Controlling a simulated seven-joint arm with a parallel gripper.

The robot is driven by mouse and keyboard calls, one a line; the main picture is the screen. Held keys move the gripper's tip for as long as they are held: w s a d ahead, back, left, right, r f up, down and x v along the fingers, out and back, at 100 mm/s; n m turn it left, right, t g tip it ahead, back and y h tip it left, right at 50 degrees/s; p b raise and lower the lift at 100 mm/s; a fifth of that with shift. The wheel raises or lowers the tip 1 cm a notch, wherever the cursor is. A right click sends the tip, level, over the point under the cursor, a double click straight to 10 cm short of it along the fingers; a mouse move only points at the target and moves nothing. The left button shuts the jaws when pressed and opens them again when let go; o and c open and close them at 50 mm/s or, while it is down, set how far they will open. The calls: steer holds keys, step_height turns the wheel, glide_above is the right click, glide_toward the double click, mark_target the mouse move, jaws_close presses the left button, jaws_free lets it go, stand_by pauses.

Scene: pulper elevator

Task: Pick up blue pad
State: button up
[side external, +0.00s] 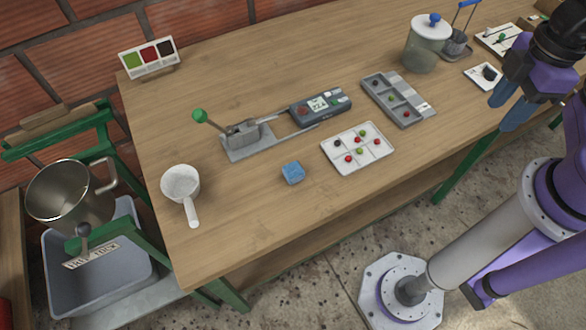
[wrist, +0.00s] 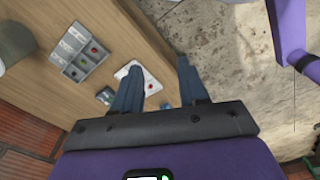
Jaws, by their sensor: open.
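The blue pad (side external: 293,173) is a small light-blue block lying on the wooden table near its front edge, left of the white sorting tray, in the side external view. My gripper (side external: 508,108) is at the right of the side external view, above the table's right part and far from the pad. In the wrist view my gripper (wrist: 158,68) has its two blue-grey fingers apart with nothing held between them.
A white sorting tray (side external: 358,149) with coloured beads is right of the pad. A metal stand with a green-knobbed lever (side external: 242,136) and a grey meter (side external: 320,104) sit behind it. A white scoop (side external: 181,187) is to the left. Bare tabletop surrounds the pad.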

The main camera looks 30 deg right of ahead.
steer(key=o, duration=0.6)
steer(key=shift+c, duration=0.2)
steer(key=n, duration=2.3)
glide_above(294, 169)
step_height(294, 169, down, 6)
step_height(294, 169, down, 11)
steer(key=shift+s+d+r, duration=0.1)
steer(key=shift+r, duration=0.1)
steer(key=shift+f, duration=3)
